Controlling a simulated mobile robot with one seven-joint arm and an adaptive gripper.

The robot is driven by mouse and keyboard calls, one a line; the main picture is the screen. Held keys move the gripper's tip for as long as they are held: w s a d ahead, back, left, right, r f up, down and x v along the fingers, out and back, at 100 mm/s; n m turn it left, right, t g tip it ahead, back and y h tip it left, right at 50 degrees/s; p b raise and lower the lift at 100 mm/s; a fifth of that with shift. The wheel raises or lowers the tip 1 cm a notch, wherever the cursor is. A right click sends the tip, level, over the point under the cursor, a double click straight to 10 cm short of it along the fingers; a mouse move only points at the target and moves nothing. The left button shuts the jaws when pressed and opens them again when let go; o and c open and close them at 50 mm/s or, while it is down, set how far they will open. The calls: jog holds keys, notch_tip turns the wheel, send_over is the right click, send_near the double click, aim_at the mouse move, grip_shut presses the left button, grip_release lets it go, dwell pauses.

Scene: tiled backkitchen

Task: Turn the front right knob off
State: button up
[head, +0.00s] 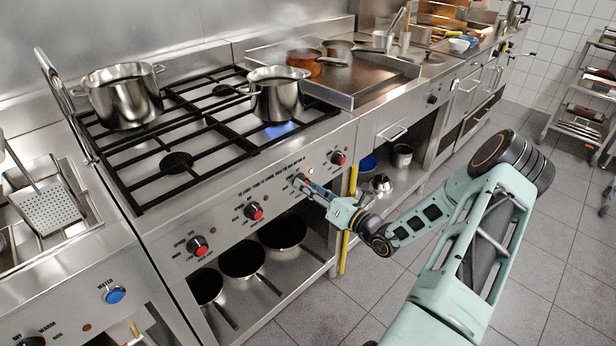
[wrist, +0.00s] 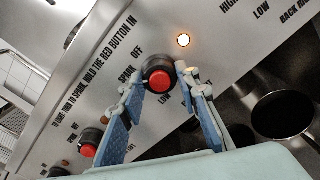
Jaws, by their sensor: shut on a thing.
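My gripper (head: 303,184) reaches the stove's front panel (head: 227,228), at the third knob from the left. In the wrist view my gripper (wrist: 161,77) has one finger on each side of a black knob with a red button (wrist: 160,77) and is shut on it. I cannot make out the knob's pointer. A blue flame (head: 279,130) burns under the front right pot (head: 277,97).
Other red-button knobs sit to the left (head: 254,211) and right (head: 338,158) of the held one. Another pot (head: 124,97) stands at the back left. Pans (head: 283,232) lie on the shelf below the panel. The tiled floor (head: 330,308) in front is clear beside my arm.

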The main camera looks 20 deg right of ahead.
jog(key=m+p, duration=0.5)
jog(key=m, duration=0.4)
jog(key=shift+p, duration=0.35)
jog(key=shift+f+m, duration=0.1)
jog(key=shift+m, duration=0.2)
jog(key=o, duration=1.2)
jog(key=shift+c, duration=0.2)
jog(key=v, duration=1.2)
